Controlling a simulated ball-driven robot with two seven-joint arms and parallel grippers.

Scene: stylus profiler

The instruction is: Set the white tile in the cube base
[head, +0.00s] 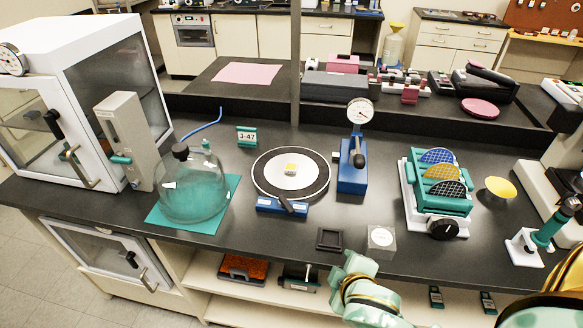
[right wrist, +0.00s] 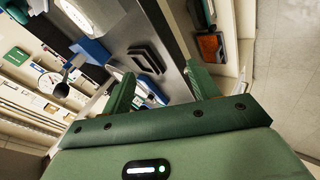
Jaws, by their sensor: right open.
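A small white-and-yellow square (head: 291,168), likely the white tile, lies in the middle of the round turntable (head: 262,180). A dark square frame (head: 330,239), likely the cube base, sits flat near the bench's front edge, and it also shows in the right wrist view (right wrist: 146,58). A clear cube (head: 381,241) stands just right of it, apart from it. My right gripper (head: 352,265) is at the front edge, nearer than the frame and cube. In the right wrist view its green fingers (right wrist: 160,85) are spread and empty. My left gripper is not in view.
A glass bell jar (head: 192,192) on a teal mat stands left of the turntable. A blue dial-gauge stand (head: 352,175) stands behind the cube and frame. A teal wafer rack (head: 440,190) is at the right.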

